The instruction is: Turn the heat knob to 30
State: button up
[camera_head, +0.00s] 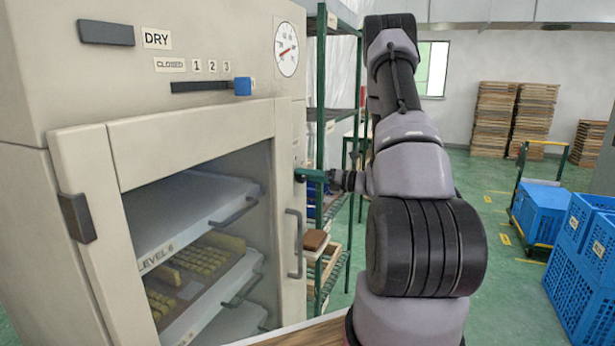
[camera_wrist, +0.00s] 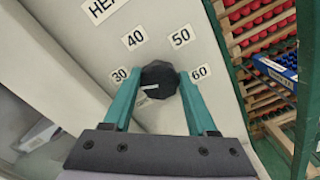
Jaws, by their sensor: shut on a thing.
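The heat knob (camera_wrist: 160,76) is a black dial on the beige panel, with labels 30 (camera_wrist: 120,74), 40 (camera_wrist: 133,39), 50 (camera_wrist: 181,37) and 60 (camera_wrist: 200,72) around it in the wrist view. A short white mark (camera_wrist: 149,88) on the knob lies at its lower left, on the side of the 30 label. My gripper (camera_wrist: 161,79) has its teal fingers on both sides of the knob and is shut on it. In the head view my gripper (camera_head: 313,175) reaches the oven's right front edge; its fingers hide the knob there.
The drying oven (camera_head: 70,170) has a glass door with a vertical handle (camera_head: 294,245) below my gripper. A blue slider (camera_head: 242,86) and round gauge (camera_head: 287,50) sit above. Green shelving (camera_head: 320,100) stands close behind. Blue crates (camera_head: 580,270) stand at the right.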

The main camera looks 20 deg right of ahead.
jog(key=shift+m, duration=0.6)
jog(key=shift+d, duration=0.1)
jog(key=o, duration=1.4)
jog(key=shift+c, duration=0.2)
jog(key=v, duration=1)
jog(key=shift+s+d, duration=0.2)
jog(key=shift+s, duration=0.1)
